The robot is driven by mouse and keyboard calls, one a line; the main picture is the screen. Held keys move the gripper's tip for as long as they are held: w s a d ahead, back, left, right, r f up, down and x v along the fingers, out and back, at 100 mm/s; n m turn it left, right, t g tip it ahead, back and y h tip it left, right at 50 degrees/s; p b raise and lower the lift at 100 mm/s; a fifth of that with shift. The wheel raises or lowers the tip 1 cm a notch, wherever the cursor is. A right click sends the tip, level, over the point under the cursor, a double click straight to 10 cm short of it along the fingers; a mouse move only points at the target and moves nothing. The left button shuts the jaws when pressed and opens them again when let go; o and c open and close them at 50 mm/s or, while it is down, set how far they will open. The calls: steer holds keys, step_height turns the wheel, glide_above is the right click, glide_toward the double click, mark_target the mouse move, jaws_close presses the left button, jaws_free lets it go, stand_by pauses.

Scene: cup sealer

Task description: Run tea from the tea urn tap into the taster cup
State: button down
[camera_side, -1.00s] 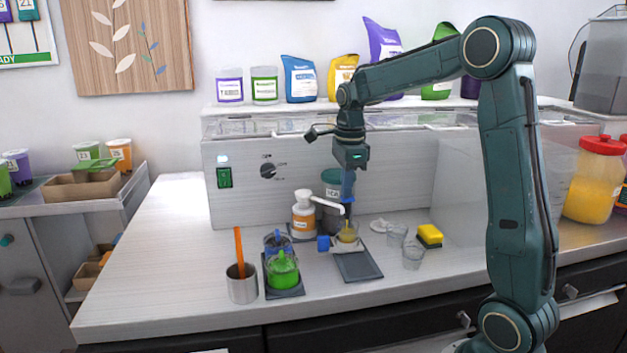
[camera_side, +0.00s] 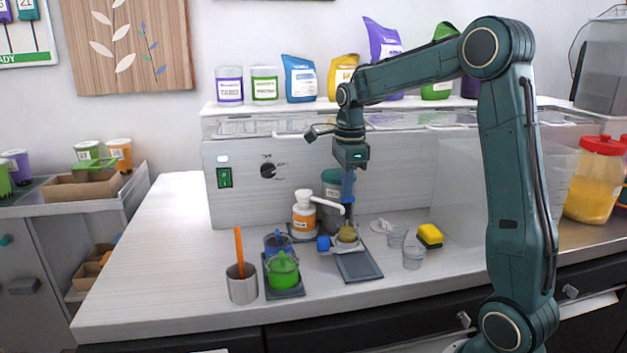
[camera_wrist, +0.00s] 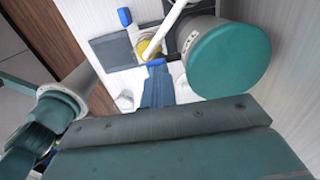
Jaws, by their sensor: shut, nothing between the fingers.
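The tea urn (camera_side: 332,187) is a grey cylinder with a green lid, standing against the back panel. Its lid (camera_wrist: 230,60) fills the right of the wrist view. The taster cup (camera_side: 347,236) is small and clear with yellow liquid in it; it also shows in the wrist view (camera_wrist: 148,48). My gripper (camera_side: 348,212) is shut and empty, pointing down just above the cup, in front of the urn. In the wrist view a small blue piece (camera_wrist: 155,62) shows at my fingertips; I cannot tell whether it is the tap lever. The tap outlet is hidden.

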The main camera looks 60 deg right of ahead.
step_height(320, 180, up, 14)
stand_by(0.7)
steer(key=shift+r, duration=0.1)
stand_by(1.1)
steer(key=shift+s+r, duration=0.1)
steer(key=shift+r, duration=0.35)
steer(key=shift+f, duration=0.1)
steer(key=shift+f, duration=6.9)
